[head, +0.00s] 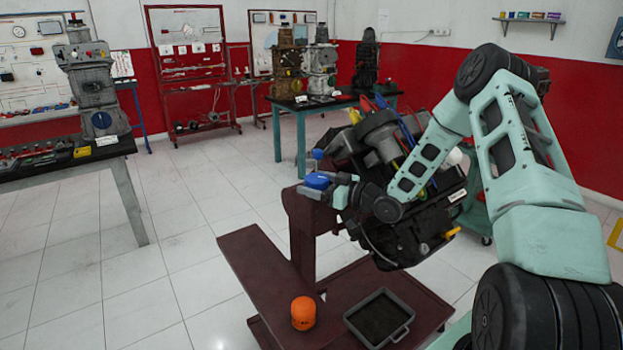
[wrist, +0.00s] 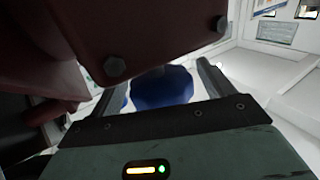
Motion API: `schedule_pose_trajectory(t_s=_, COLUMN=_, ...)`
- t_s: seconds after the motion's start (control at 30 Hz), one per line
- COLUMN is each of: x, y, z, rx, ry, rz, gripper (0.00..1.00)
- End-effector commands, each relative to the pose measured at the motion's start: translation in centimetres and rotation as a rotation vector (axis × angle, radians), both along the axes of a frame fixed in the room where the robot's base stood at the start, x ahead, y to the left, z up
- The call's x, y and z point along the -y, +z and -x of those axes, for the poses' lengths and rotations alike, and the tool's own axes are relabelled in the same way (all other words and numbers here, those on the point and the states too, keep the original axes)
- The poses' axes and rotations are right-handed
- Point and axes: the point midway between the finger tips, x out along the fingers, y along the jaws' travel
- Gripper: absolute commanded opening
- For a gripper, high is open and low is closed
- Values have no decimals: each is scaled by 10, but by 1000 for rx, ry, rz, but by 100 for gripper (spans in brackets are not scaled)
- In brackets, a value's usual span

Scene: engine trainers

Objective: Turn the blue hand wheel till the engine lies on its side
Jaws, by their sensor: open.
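The blue hand wheel (head: 317,180) sits on the near left side of the maroon engine stand (head: 300,225). In the wrist view the blue wheel (wrist: 163,88) shows between the two fingers of my gripper (wrist: 157,80). In the head view my gripper (head: 340,190) is right at the wheel, with its jaws open. I cannot tell whether the fingers touch the wheel. The dark engine (head: 405,215) hangs tilted on the stand, partly hidden behind my arm. A smaller blue knob (head: 318,154) shows just above the wheel.
An orange canister (head: 303,312) and a grey drain tray (head: 380,318) are on the stand's base. A maroon part of the stand with bolts (wrist: 115,65) crowds my gripper in the wrist view. Workbenches (head: 65,172) stand at the left and back. The tiled floor at left is clear.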

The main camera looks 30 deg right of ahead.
Motion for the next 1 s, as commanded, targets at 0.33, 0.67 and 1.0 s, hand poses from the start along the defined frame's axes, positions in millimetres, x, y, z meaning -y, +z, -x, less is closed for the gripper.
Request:
schedule_pose_trajectory(t_s=0.33, x=-8, y=0, z=-14, rx=-1, ry=0, rz=0, gripper=81)
schedule_pose_trajectory(t_s=0.67, x=-8, y=0, z=-14, rx=-1, ry=0, rz=0, gripper=36)
schedule_pose_trajectory(t_s=1.0, x=-8, y=-2, z=-13, rx=-1, ry=-37, rz=0, gripper=36)
